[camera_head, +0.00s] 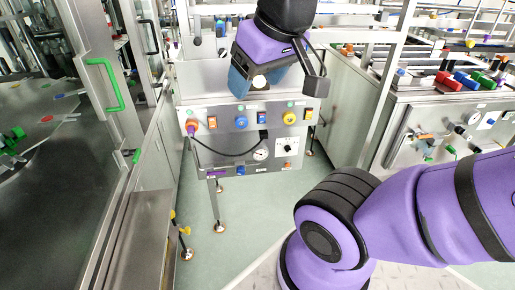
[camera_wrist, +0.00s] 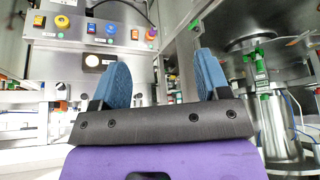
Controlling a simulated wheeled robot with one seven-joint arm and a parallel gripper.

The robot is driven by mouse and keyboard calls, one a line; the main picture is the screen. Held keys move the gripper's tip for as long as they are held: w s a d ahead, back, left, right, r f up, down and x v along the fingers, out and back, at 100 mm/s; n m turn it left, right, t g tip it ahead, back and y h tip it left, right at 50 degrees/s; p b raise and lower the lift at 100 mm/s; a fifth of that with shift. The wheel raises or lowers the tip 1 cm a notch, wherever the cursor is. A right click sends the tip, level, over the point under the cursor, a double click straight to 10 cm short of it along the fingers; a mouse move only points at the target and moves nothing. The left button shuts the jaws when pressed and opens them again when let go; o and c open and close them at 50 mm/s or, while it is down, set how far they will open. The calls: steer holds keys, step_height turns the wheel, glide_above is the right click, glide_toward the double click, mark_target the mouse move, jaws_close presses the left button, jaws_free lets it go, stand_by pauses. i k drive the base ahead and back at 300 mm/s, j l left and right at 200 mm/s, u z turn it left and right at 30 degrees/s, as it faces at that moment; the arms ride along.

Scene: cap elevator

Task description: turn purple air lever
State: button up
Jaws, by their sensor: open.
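A steel control panel (camera_head: 225,145) stands ahead of me. A small purple piece (camera_head: 217,174) sits at its lower left edge; it is too small to tell whether it is the air lever or how it is turned. A round pink-purple fitting (camera_head: 192,127) is at the panel's upper left. My gripper (camera_head: 258,84) is above the top of the panel, apart from the purple piece. In the wrist view my gripper (camera_wrist: 163,68) has its two blue fingers wide apart with nothing between them. I cannot make out the lever for certain in the wrist view.
The panel carries a blue knob (camera_head: 241,122), a yellow knob (camera_head: 289,118), a gauge (camera_head: 260,154) and a hanging black cable (camera_head: 228,154). A glass-doored cabinet with a green handle (camera_head: 105,84) is at left. A steel bench (camera_head: 440,105) with coloured parts is at right.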

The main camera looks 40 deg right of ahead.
mark_target(217, 173)
steer(key=k+j+z, duration=0.1)
steer(key=j+z, duration=0.3)
steer(key=k+j+z, duration=0.1)
steer(key=j+z, duration=0.25)
